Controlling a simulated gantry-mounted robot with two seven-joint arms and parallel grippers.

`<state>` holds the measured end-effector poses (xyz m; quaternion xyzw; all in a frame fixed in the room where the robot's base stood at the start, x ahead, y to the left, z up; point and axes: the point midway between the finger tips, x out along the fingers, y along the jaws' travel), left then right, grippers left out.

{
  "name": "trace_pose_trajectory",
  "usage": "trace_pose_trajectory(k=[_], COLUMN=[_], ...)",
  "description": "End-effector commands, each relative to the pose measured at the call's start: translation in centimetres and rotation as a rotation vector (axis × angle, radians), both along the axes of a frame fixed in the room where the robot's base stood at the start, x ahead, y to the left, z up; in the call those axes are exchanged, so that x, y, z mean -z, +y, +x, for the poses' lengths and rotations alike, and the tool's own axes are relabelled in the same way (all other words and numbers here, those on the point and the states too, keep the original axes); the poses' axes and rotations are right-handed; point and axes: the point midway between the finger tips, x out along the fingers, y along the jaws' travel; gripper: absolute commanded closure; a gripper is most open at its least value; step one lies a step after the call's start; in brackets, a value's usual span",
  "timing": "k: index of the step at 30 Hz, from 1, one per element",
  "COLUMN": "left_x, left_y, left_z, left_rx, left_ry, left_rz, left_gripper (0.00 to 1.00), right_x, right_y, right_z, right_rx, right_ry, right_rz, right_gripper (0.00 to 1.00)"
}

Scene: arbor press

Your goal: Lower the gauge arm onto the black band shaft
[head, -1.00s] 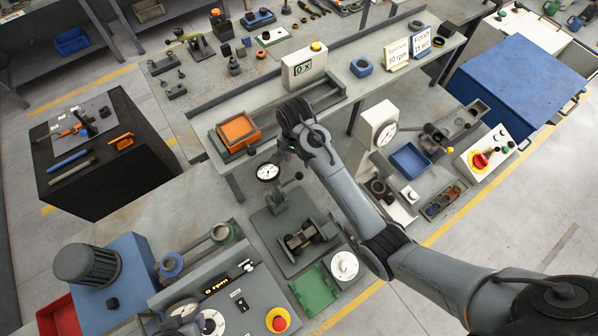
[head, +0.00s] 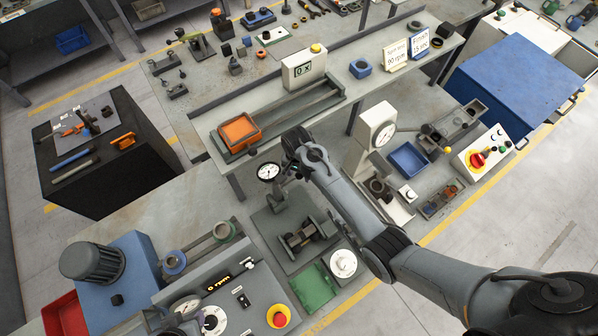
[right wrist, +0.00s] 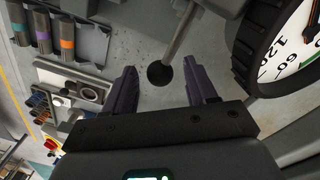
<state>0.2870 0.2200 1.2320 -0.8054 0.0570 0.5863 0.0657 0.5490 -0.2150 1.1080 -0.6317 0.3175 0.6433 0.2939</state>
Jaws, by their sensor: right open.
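The gauge (head: 268,171), a round white dial, stands raised on its post above a grey base plate (head: 270,225) in the head view. Its black rim and dial also show in the right wrist view (right wrist: 300,45). A thin rod with a black ball knob (right wrist: 160,74) sits between the fingers of my right gripper (right wrist: 163,82), which is open, with a gap on each side. In the head view my right gripper (head: 288,168) is just right of the dial and hides the knob. A dark shaft (head: 302,238) lies in a fixture below; its band is too small to tell. My left gripper is out of view.
An orange tray (head: 239,131) is behind. Colour-banded cylinders (right wrist: 68,30) show in the right wrist view.

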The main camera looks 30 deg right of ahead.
Motion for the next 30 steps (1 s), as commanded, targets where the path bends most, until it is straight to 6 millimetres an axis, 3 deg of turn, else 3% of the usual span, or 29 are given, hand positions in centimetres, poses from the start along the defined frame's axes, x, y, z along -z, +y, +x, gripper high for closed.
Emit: trace_pose_trajectory(k=[5, 15, 30], left_x=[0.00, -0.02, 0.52], left_y=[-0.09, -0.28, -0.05], left_z=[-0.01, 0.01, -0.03], left_rx=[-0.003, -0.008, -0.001], left_ry=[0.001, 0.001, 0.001], left_rz=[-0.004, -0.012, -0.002], left_gripper=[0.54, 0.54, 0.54], right_x=[-0.01, -0.04, 0.20], right_y=[-0.02, -0.01, 0.73], right_z=[0.01, 0.01, -0.61], right_rx=[0.000, 0.000, -0.016], right_ry=[0.000, 0.000, -0.042], right_rz=[0.000, 0.000, 0.004], right_gripper=[0.46, 0.98, 1.00])
